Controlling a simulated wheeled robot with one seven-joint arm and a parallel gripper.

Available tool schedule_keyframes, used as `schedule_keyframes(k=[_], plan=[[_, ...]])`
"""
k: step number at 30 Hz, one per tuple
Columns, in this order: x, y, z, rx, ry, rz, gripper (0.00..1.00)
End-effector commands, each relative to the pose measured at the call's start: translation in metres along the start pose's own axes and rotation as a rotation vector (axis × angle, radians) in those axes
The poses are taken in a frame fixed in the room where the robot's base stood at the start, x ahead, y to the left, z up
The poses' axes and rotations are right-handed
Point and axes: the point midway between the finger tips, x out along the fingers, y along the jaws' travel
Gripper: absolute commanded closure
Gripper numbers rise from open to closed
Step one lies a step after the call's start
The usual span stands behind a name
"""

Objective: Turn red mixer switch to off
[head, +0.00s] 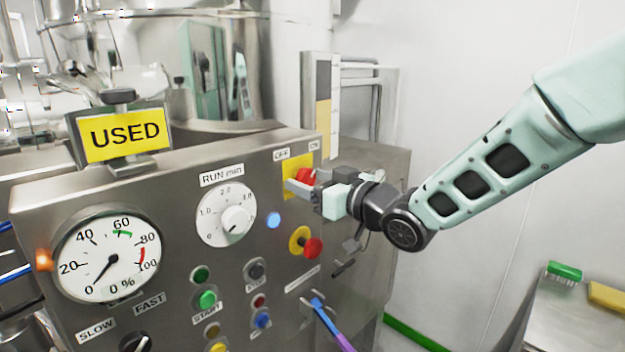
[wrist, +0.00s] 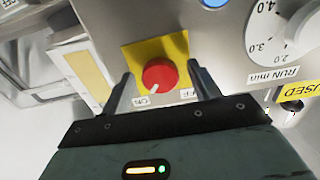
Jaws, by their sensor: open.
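The red mixer switch (head: 305,176) is a round knob on a yellow plate at the panel's upper right, with OFF and ON labels above it. In the wrist view, the red knob (wrist: 160,73) sits on the yellow plate (wrist: 141,55), and its white mark points down toward the ON label (wrist: 142,100). The OFF label (wrist: 188,94) is partly hidden by a finger. My gripper (head: 308,188) is open at the switch. In the wrist view, its fingers (wrist: 160,78) stand either side of the knob, with gaps; contact with the plate cannot be told.
A red-and-yellow knob (head: 311,248) sits just below my gripper. A blue lamp (head: 273,220) and the RUN min dial (head: 237,220) are to the left. Several buttons, a gauge (head: 107,258) and a USED sign (head: 125,131) are on the cabinet. A wall is at right.

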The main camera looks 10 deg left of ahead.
Motion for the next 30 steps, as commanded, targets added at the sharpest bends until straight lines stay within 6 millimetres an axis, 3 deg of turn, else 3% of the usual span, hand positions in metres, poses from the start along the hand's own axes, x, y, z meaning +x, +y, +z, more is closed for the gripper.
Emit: schedule_keyframes(k=[2,3,7,8,20,30], plan=[[-0.0002,0.0,0.0002,0.0,0.0,0.0,0.39],[-0.0002,0.0,0.0002,0.0,0.0,0.0,0.44],[-0.0004,0.0,0.0001,0.0,0.0,0.0,0.8],[-0.0004,0.0,0.0001,0.0,0.0,0.0,0.84],[-0.0006,0.0,0.0034,-0.06,0.003,0.0,0.83],[-0.0007,0.0002,0.0083,-0.311,0.005,0.001,0.83]])
